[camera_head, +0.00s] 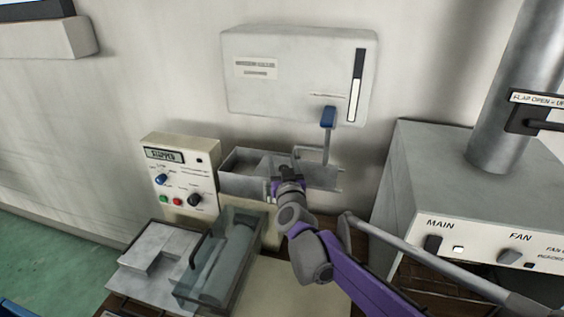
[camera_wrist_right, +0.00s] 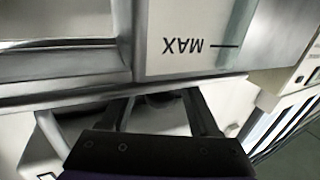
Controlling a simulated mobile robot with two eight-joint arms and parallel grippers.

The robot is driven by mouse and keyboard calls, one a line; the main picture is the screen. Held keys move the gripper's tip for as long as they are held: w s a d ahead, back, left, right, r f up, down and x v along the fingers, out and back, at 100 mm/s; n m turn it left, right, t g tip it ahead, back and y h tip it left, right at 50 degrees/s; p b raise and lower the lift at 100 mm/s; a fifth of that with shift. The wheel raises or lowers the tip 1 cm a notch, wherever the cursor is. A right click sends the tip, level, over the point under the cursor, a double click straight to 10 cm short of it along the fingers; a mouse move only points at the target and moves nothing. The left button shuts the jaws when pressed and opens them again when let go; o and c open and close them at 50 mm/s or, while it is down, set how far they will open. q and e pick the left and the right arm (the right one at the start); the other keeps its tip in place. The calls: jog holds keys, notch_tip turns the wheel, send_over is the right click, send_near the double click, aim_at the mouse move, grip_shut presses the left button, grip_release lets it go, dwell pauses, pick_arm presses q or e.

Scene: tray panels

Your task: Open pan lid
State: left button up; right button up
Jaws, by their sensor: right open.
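A grey metal pan (camera_head: 240,184) sits below the white wall unit, with grey plates (camera_head: 318,168) inside and beside it. I cannot tell which plate is its lid. My right gripper (camera_head: 287,183) is at the pan's front, near its middle, and partly hides it. In the right wrist view the right gripper (camera_wrist_right: 160,112) has its two fingers apart, below a metal edge (camera_wrist_right: 60,92) and a pale panel marked MAX (camera_wrist_right: 190,60). I see nothing clearly held, and contact with the metal edge cannot be told. My left gripper is not in view.
A white wall unit (camera_head: 290,75) with a blue-tipped lever (camera_head: 328,117) hangs above. A control box (camera_head: 180,172) stands left, a clear-covered roller box (camera_head: 222,262) in front. A grey cabinet (camera_head: 440,170) with a pipe (camera_head: 510,90) stands right, a grey bar (camera_head: 420,257) before it.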

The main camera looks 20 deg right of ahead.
jog(key=s+a+b, duration=0.1)
jog(key=s+a, duration=0.1)
jog(key=s, duration=0.8)
jog(key=s+a+f+n+g+y+p, duration=0.2)
jog(key=s+a+f+n+g+y, duration=0.3)
jog(key=s+a+f, duration=0.4)
jog(key=s+d+f+m+g, duration=0.1)
jog(key=s+d+f+g, duration=0.1)
jog(key=s, duration=0.4)
jog(key=s+d+f+m+g+h, duration=0.1)
jog(key=s+d+f+g, duration=0.1)
jog(key=s+f, duration=0.3)
jog(key=s+d+f+g, duration=0.2)
jog(key=s+f+g, duration=0.1)
jog(key=s, duration=0.3)
jog(key=shift+s+f+m+h+p, duration=0.2)
jog(key=shift+s+m+h+p, duration=0.1)
jog(key=shift+s+m+p, duration=0.1)
